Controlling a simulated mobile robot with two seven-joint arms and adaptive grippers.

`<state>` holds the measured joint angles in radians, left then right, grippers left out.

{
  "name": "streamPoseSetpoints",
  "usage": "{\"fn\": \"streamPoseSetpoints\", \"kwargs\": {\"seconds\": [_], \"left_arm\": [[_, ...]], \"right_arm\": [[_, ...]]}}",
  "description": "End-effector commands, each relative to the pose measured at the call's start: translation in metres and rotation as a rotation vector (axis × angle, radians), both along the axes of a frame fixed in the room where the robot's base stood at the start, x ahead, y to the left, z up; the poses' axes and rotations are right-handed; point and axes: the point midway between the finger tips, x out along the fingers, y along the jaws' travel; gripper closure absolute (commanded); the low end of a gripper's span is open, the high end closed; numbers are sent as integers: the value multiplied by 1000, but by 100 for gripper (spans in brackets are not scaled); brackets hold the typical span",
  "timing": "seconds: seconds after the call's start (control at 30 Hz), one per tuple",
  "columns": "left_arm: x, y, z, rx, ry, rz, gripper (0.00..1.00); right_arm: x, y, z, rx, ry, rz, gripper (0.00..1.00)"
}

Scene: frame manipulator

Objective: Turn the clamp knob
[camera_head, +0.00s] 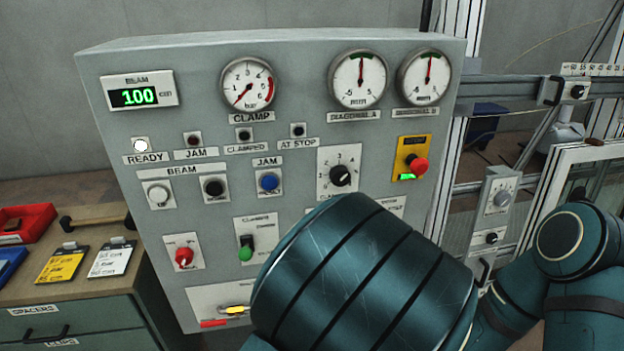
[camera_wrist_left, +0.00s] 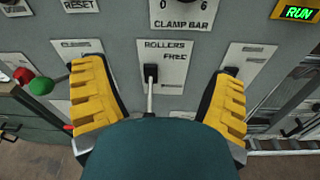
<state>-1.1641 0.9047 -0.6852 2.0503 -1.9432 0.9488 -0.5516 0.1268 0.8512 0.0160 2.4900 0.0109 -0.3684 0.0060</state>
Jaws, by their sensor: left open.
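The clamp knob (camera_head: 340,176) is a round black knob with a white pointer line on a white numbered plate, right of the panel's middle. In the left wrist view only the lower part of its plate (camera_wrist_left: 185,12), marked 0, 6 and CLAMP BAR, shows at the top edge; the knob is out of that frame. My left gripper (camera_wrist_left: 160,70) has two yellow fingers spread wide and empty, below the plate and in front of the ROLLERS lever (camera_wrist_left: 151,75). In the head view a teal arm link hides the gripper. My right gripper is not seen.
Other controls crowd the grey panel (camera_head: 285,215): a blue jam button (camera_head: 269,182), a red button on yellow (camera_head: 415,165), a green-tipped lever (camera_head: 245,249) and a red knob (camera_head: 184,257). A bench with red tray (camera_head: 30,222) stands at left. A metal frame stands at right.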

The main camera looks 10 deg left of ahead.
Motion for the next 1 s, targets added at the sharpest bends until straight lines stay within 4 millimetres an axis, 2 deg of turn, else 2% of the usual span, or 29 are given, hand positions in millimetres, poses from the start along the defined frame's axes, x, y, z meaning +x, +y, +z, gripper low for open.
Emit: {"fn": "streamPoseSetpoints", "kwargs": {"seconds": [0.03,0.1,0.2,0.37,0.8,1.0], "left_arm": [[1,-16,21,43,-51,-45,15],[2,-28,39,88,-100,-84,15],[5,-35,50,114,-131,-107,15],[21,-30,50,116,-133,-106,15],[101,-8,48,114,-129,-105,15],[126,-1,49,113,-129,-105,15]], "right_arm": [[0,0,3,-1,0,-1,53],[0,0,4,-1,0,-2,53],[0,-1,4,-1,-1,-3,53],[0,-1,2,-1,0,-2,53],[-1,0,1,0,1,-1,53],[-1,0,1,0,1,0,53]]}}
